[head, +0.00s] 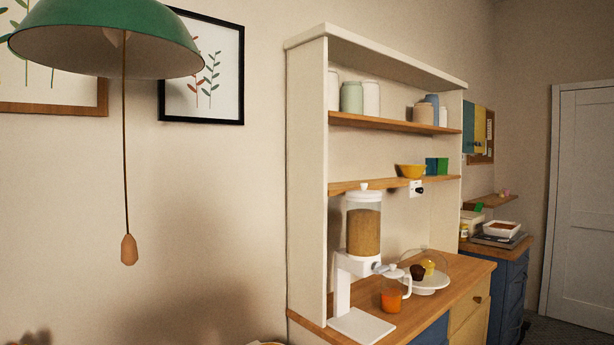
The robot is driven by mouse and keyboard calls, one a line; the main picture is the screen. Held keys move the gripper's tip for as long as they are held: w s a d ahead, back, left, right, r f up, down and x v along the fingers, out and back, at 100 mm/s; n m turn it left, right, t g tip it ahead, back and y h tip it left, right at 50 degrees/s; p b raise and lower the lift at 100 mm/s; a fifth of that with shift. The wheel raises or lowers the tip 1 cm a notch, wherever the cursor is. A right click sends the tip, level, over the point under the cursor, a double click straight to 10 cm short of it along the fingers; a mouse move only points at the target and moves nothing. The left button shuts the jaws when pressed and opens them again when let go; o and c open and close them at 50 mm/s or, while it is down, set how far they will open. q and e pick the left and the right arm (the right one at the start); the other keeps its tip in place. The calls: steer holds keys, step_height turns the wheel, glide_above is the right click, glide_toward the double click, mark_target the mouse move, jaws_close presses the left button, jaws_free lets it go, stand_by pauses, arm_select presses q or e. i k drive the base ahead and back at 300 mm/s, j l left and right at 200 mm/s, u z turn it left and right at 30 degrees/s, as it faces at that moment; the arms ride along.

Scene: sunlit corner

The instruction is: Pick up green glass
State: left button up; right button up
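No clear green drinking glass can be made out. A small green object (442,167) stands beside a darker blue-green one (431,166) on the middle shelf, right of a yellow bowl (410,170); they are too small to tell whether either is a glass. A pale green jar (351,97) stands on the upper shelf between white jars. A tiny green item (479,206) lies on a small shelf farther back. Neither of my grippers is in view.
A white dispenser (363,225), an orange cup (391,300) and a white cake stand (428,284) are on the wooden counter (440,315). A green lamp (110,35) with a pull cord hangs at the left. A white door (585,200) is far right.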

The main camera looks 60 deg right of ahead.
mark_target(443, 162)
steer(key=l+z, duration=0.15)
steer(key=z, duration=0.3)
steer(key=l+z, duration=0.2)
steer(key=z, duration=0.25)
steer(key=l+z, duration=0.2)
steer(key=z, duration=0.3)
steer(key=i+l+z, duration=0.15)
steer(key=l, duration=0.3)
steer(key=i+l+z, duration=0.2)
steer(key=l, duration=0.3)
steer(key=l+z, duration=0.15)
steer(key=l, duration=0.3)
steer(key=i+l+z, duration=0.15)
steer(key=l, duration=0.25)
steer(key=i+l+z, duration=0.2)
steer(key=i+l, duration=0.2)
steer(key=l, duration=0.15)
steer(key=i+l+u, duration=0.1)
steer(key=i+l, duration=0.35)
steer(key=l, duration=0.25)
steer(key=i+l, duration=0.2)
steer(key=l, duration=0.15)
steer(key=u, duration=0.05)
